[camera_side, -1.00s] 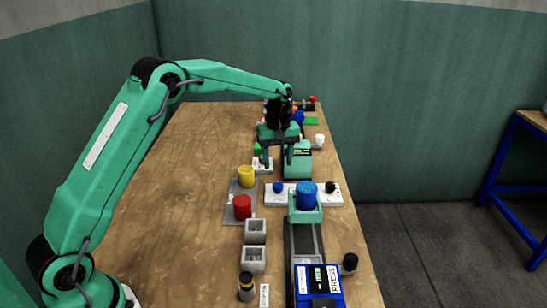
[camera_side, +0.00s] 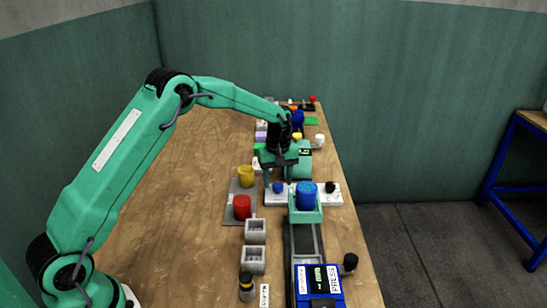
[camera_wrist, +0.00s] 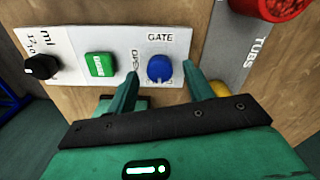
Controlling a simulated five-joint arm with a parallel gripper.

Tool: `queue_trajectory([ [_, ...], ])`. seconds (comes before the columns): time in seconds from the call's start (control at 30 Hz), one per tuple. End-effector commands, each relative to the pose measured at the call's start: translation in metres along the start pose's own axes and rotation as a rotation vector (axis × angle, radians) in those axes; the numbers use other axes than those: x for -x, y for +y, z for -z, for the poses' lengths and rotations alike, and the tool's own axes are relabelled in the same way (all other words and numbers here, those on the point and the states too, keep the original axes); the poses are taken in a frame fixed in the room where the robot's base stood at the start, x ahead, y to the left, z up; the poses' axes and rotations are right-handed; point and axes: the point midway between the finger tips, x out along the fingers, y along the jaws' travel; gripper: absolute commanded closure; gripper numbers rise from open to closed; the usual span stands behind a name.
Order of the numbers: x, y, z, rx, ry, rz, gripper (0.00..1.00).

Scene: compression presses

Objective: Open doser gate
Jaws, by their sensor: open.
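The GATE knob (camera_side: 277,187) is a round blue dial on the left end of a white control panel (camera_side: 320,199). In the wrist view the blue knob (camera_wrist: 160,68) sits beside the printed words GATE and OPEN. My gripper (camera_side: 280,177) points down just above that end of the panel. In the wrist view my gripper (camera_wrist: 160,73) is open, with one fingertip on each side of the knob. I cannot tell whether either finger touches it. A green button (camera_wrist: 100,66) and a black knob (camera_wrist: 41,66) share the panel.
A blue tub (camera_side: 307,196) stands in a green holder close to the panel. Red (camera_side: 242,207) and yellow (camera_side: 246,176) tubs stand on a grey mat to the left. A blue press unit (camera_side: 319,283) is at the front. The table's left side is clear.

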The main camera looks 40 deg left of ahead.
Motion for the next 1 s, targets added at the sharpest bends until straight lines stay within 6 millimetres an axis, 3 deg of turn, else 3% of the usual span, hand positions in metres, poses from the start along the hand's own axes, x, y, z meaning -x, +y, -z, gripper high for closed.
queue_trajectory([
  [0.43, -0.0086, 0.0001, 0.0001, 0.0, 0.001, -0.001, 0.48],
  [0.67, -0.0085, 0.0001, 0.0001, 0.0, 0.001, -0.001, 0.93],
  [1.0, -0.0082, 0.0001, 0.0001, -0.027, 0.001, -0.001, 0.93],
])
